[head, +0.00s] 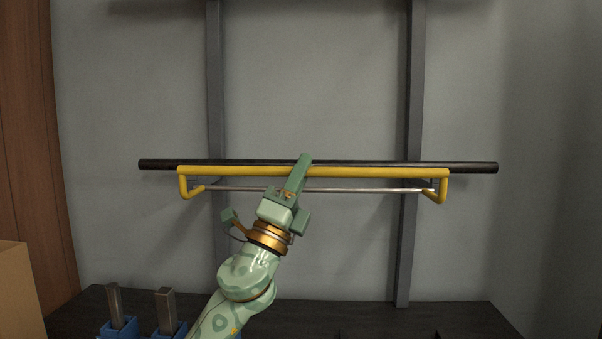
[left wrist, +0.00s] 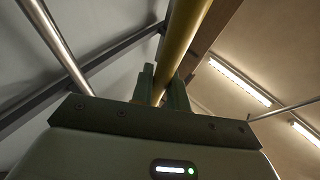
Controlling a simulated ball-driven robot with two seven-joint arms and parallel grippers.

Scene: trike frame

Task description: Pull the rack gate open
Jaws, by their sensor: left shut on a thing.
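The rack gate is a yellow bar (head: 370,172) with bent ends, level across the front of the rack in the head view. A black tube (head: 465,167) lies level just behind and above it. A thin silver rod (head: 370,190) runs below. My left gripper (head: 302,168) reaches up to the middle of the yellow bar and is shut on it. In the left wrist view the yellow bar (left wrist: 182,35) passes between the fingers (left wrist: 162,90). The fingers hide a short piece of the bar. My right gripper is not in view.
Two grey uprights (head: 216,80) (head: 415,80) stand against the grey wall. Blue holders (head: 120,331) with grey blocks sit on the dark surface (head: 430,318) at the lower left. A tan box (head: 18,295) stands at the left edge.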

